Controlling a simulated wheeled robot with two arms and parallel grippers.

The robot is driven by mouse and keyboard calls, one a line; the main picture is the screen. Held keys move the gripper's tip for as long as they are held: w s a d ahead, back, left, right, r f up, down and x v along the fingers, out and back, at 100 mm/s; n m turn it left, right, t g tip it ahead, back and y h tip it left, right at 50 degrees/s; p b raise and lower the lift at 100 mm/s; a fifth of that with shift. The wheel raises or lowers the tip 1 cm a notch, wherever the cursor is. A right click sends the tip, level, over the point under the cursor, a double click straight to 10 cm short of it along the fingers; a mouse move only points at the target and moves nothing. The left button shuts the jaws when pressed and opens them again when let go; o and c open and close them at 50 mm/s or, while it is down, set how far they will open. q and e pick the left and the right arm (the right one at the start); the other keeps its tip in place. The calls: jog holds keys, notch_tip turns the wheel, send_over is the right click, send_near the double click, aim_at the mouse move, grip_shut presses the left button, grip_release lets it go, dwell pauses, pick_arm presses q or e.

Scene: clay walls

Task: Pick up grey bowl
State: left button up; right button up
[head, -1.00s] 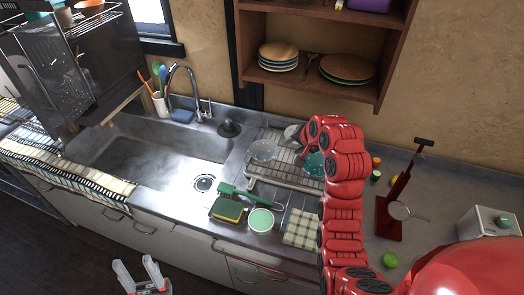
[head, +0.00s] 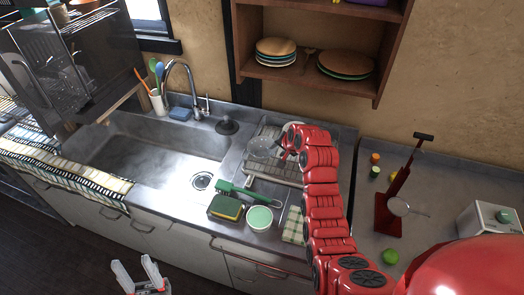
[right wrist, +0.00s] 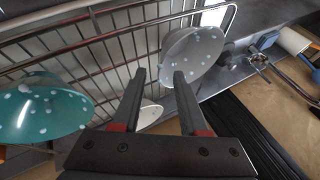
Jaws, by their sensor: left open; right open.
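The grey bowl with white dots (right wrist: 197,55) leans in the wire dish rack in the right wrist view. It also shows in the head view as a pale, glassy-looking dish (head: 261,147) at the rack's left end. My right gripper (right wrist: 158,74) is open and empty. Its right fingertip is close to the bowl's left rim; I cannot tell if they touch. In the head view my right gripper (head: 282,152) is just right of the bowl, partly hidden by its arm. My left gripper (head: 138,278) is open and empty, low in front of the cabinets.
A teal dotted bowl (right wrist: 48,108) and a white dish (right wrist: 150,115) are also at the rack (head: 272,172). A green brush (head: 245,193), a sponge (head: 225,208) and a mint-green bowl (head: 260,218) lie in front. The sink (head: 150,150) is left; a shelf (head: 310,75) hangs above.

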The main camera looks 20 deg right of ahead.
aim_at(274, 151)
jog(key=shift+w+a+f+p, duration=0.15)
jog(key=shift+w+f+p, duration=0.1)
jog(key=shift+p, duration=0.1)
jog(key=shift+p+x, duration=0.6)
jog(key=shift+x, duration=1.1)
jog(key=shift+w, duration=0.1)
grip_shut()
